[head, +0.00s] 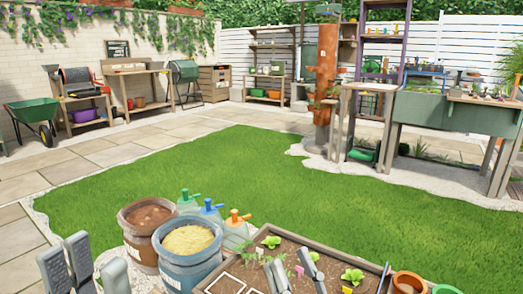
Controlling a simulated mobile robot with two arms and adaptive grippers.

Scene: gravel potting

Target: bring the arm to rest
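My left gripper (82,262) is at the bottom left, in front of the brown barrel. Its grey fingers stand apart and I see nothing between them; its lower part is cut off by the frame edge. My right gripper (291,262) is low over the wooden planter tray (335,246) at the bottom centre. Its two fingers are apart with nothing visible between them, and soil shows behind. I cannot tell whether its tips touch the soil.
A brown barrel (128,221) of dark soil and a blue-grey barrel (167,263) of pale grain stand between my grippers. Spray bottles (237,228) stand behind them. Small pots (408,281) are right of the tray. Open lawn (260,180) lies beyond.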

